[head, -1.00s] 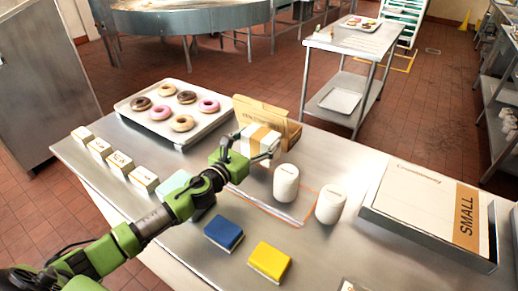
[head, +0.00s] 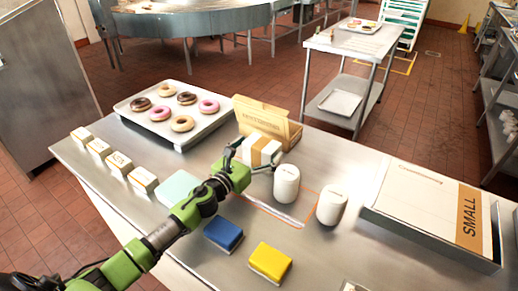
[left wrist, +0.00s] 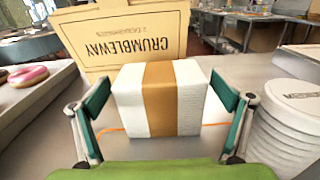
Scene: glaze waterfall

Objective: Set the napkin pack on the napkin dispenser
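The napkin pack (head: 258,147) is a white block with an orange-brown band; it also shows in the left wrist view (left wrist: 160,95). It stands upright in front of a brown open box (head: 268,115) lettered CRUMBLEWAY. I cannot tell which thing is the napkin dispenser, or exactly what bears the pack; its base is partly hidden. My left gripper (head: 250,158) is open on the near side of the pack. In the left wrist view its green pads (left wrist: 162,112) lie left and right of the pack, with a gap on each side. My right gripper is not in view.
A doughnut tray (head: 205,133) is at the back left. Blue (head: 223,234) and yellow (head: 270,263) sponges lie in front. A large SMALL-labelled box (head: 420,205) sits right.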

